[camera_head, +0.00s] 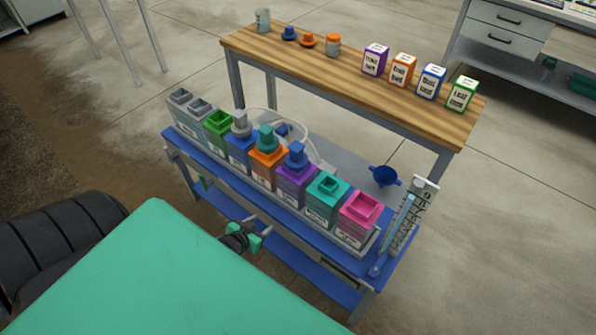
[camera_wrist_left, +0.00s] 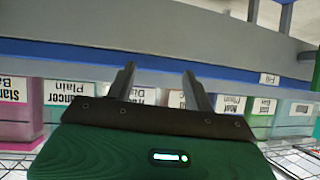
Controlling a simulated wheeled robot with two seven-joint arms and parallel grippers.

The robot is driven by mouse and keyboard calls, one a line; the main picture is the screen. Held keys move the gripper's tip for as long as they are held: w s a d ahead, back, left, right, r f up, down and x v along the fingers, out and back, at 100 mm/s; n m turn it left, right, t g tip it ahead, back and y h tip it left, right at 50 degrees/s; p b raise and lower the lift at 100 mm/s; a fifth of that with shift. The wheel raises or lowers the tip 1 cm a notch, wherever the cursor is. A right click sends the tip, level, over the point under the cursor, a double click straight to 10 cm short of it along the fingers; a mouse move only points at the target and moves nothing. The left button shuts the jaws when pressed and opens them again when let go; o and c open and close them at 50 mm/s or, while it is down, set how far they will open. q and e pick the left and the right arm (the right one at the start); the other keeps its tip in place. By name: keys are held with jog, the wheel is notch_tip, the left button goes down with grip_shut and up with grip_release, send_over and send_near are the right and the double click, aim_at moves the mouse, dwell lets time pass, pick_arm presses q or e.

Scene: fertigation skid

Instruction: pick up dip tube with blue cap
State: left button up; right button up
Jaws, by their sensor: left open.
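A blue cap (camera_head: 297,156) stands upright on the purple container (camera_head: 295,186) in the row on the skid; its tube below is hidden inside. My left gripper (camera_head: 258,229) is low in front of the row, apart from the blue cap, and is partly covered by my own arm in the head view. In the left wrist view the two dark fingers of my left gripper (camera_wrist_left: 158,70) are spread with nothing between them. The container labels appear upside down behind them. My right gripper does not show.
A teal cap (camera_head: 265,138) and a grey cap (camera_head: 241,124) stand on neighbouring containers. Teal (camera_head: 327,205) and pink (camera_head: 360,217) containers lie right. A measuring cylinder (camera_head: 402,227) stands at the right end, and a blue funnel (camera_head: 384,177) behind. A wooden bench (camera_head: 340,75) holds boxes.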

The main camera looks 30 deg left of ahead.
pick_arm(q)
jog(key=w+r+t+b, duration=0.3)
jog(key=w+r, duration=0.1)
jog(key=r, duration=0.5)
jog(key=m+t+h+b, duration=0.1)
jog(key=t+h+b, duration=0.1)
jog(key=t+b, duration=0.15)
send_near(300, 147)
jog(key=shift+g, duration=0.25)
jog(key=w, duration=0.2)
jog(key=w+f, duration=0.1)
jog(key=w, duration=0.1)
jog(key=w+a, duration=0.1)
jog(key=w, duration=0.1)
jog(key=shift+w+f, duration=0.15)
jog(key=shift+f, duration=0.15)
jog(key=w, duration=0.2)
jog(key=w+b, duration=0.1)
jog(key=w, duration=0.1)
jog(key=shift+d+r, duration=0.1)
jog(key=shift+d, duration=0.25)
jog(key=shift+w, duration=0.65)
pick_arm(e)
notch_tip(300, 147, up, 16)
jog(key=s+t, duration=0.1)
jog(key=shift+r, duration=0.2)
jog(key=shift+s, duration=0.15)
